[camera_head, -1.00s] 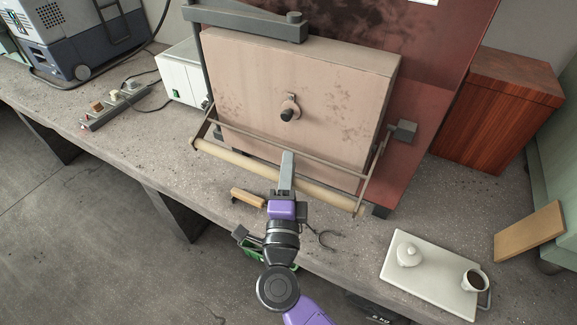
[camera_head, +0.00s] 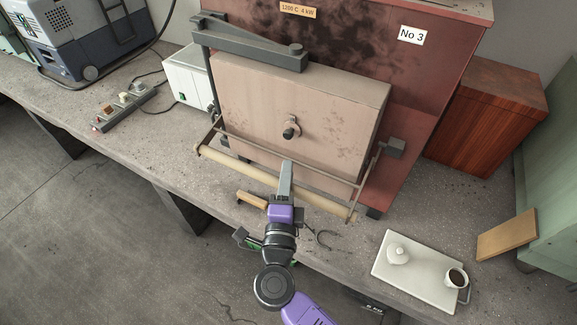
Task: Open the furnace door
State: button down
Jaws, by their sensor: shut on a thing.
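The furnace (camera_head: 345,45) is a dark red box with scorched paint at the back of the bench, labelled "No 3". Its door (camera_head: 340,110) is a thick pale pinkish block with a round peephole knob (camera_head: 290,129) in its face. The door stands across the furnace front under a grey hinge arm (camera_head: 250,45). A pale wooden bar handle (camera_head: 235,168) runs along the door's lower front on a metal frame. My gripper (camera_head: 286,172) is at the middle of this bar and shut on it. My fingers hide that part of the bar.
A white tray (camera_head: 395,283) with a lidded pot (camera_head: 397,254) and a dark-filled cup (camera_head: 456,278) lies at the right. A wooden-handled brush (camera_head: 252,199) lies left of my gripper. A power strip (camera_head: 120,108) and white box (camera_head: 188,75) stand left.

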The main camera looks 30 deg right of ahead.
jog(key=shift+s+a+r+p, duration=0.1)
jog(key=shift+r+p, duration=0.4)
jog(key=shift+r, duration=0.35)
dwell(0.6)
jog(key=shift+r, duration=0.1)
